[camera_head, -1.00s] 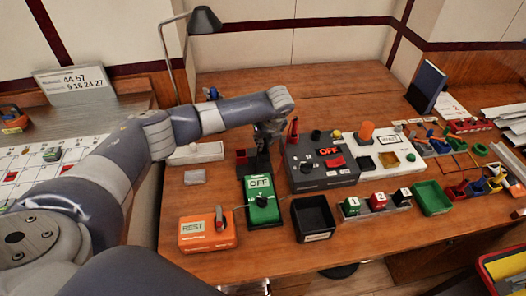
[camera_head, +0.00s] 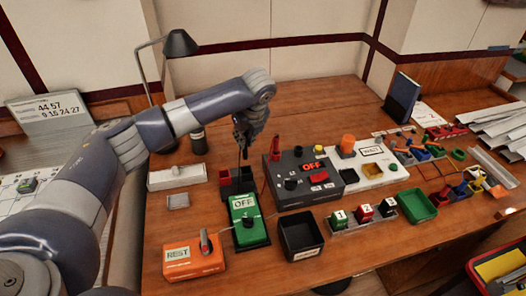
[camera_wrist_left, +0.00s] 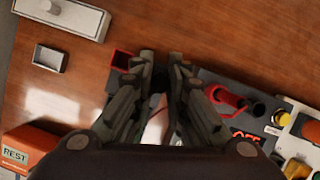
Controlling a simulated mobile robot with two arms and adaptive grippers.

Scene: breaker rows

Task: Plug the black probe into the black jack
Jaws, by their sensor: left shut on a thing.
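My left gripper (camera_head: 243,128) is shut on the black probe (camera_head: 241,156), which hangs from it as a thin dark shape over the red and black holder (camera_head: 228,176). In the left wrist view the gripper (camera_wrist_left: 160,78) hides most of the probe; a dark part shows between the fingers. The dark grey meter box (camera_head: 318,192), with a red "OFF" display, stands to the gripper's right. A red probe (camera_head: 275,148) stands at its back left corner. A black round part (camera_head: 302,142), seemingly the black jack, is beside it, apart from the gripper. My right gripper is out of view.
A green "OFF" box (camera_head: 248,228) stands in front of the holder, with an orange "REST" box (camera_head: 194,260) to its left. A black bin (camera_head: 300,232) is in front of the meter. A white panel (camera_head: 380,173) adjoins it on the right. The table behind is clear.

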